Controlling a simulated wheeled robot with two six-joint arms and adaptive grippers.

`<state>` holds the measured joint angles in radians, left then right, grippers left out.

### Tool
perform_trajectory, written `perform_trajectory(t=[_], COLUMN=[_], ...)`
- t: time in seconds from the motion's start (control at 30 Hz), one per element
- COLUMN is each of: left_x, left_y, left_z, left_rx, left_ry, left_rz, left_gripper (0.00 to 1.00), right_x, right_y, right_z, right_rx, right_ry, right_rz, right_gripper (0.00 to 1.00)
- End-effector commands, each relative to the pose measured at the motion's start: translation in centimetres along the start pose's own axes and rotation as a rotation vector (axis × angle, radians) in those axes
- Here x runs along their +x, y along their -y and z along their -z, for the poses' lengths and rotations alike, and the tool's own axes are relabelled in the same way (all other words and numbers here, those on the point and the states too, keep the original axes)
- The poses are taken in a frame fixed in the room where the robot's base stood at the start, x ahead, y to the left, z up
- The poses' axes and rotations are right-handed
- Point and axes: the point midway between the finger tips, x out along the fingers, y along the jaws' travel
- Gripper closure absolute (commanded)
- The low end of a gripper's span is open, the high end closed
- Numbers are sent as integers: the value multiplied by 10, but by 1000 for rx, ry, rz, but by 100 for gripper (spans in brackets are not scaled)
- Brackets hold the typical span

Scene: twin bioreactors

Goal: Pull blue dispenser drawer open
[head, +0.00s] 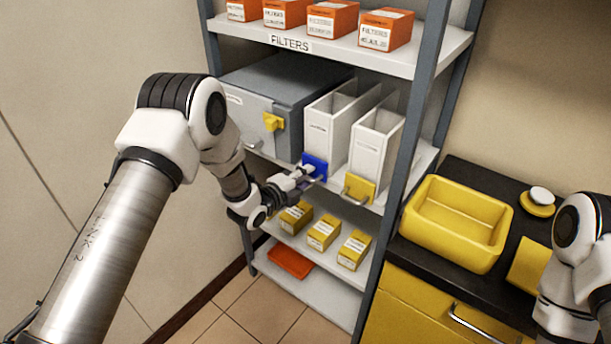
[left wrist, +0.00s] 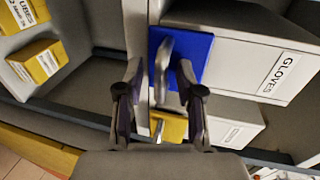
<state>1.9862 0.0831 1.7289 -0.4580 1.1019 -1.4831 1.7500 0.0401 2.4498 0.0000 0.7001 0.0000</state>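The blue dispenser drawer (head: 315,166) is a blue front plate low on the left of two tall white dispensers on the middle shelf. In the left wrist view the blue plate (left wrist: 196,58) carries a grey handle (left wrist: 163,66). My left gripper (head: 308,179) is at the front of the blue plate. In the left wrist view my left gripper (left wrist: 160,78) is open, with one finger on each side of the handle; I cannot tell whether they touch it. The drawer looks closed against its dispenser. My right arm shows at the right edge, its gripper out of view.
The right white dispenser (head: 372,140) has a yellow drawer (head: 359,188). A grey cabinet (head: 275,90) with a yellow latch stands left. Yellow boxes (head: 323,232) sit below. A shelf post (head: 405,150) rises right of the dispensers. A yellow tub (head: 455,225) stands on the black counter.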

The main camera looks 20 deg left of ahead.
Motion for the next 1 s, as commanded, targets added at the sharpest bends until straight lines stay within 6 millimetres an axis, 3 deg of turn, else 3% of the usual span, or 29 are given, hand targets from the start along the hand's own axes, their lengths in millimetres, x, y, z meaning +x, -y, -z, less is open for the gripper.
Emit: perform_trajectory(t=[0.23, 0.27, 0.3, 0.37, 0.67, 0.77, 1.0], left_x=[4, 4, 4, 4, -2, -18, -81], left_y=[-1, -1, -1, -1, -2, -6, -21], left_z=[0, 0, 0, 0, 0, -1, -1], left_rx=[-2, -2, -3, -3, -3, -5, -9], left_ry=[1, 1, 1, 1, 1, 2, 3], left_rz=[-2, -2, -2, -2, -3, -5, -7], left_gripper=[63, 66, 81, 100, 100, 100, 100], right_x=[0, 0, 0, 0, -1, -2, -6], right_y=[0, 0, 0, 0, 0, 0, 0], right_z=[0, 0, 0, 0, 0, 0, 0], right_rx=[0, 0, 0, 0, 0, 0, 0], right_ry=[0, 0, 0, 0, 0, 0, 0], right_rz=[0, 0, 0, 0, 0, 0, 0], right_gripper=[60, 60, 60, 60, 60, 60, 60])
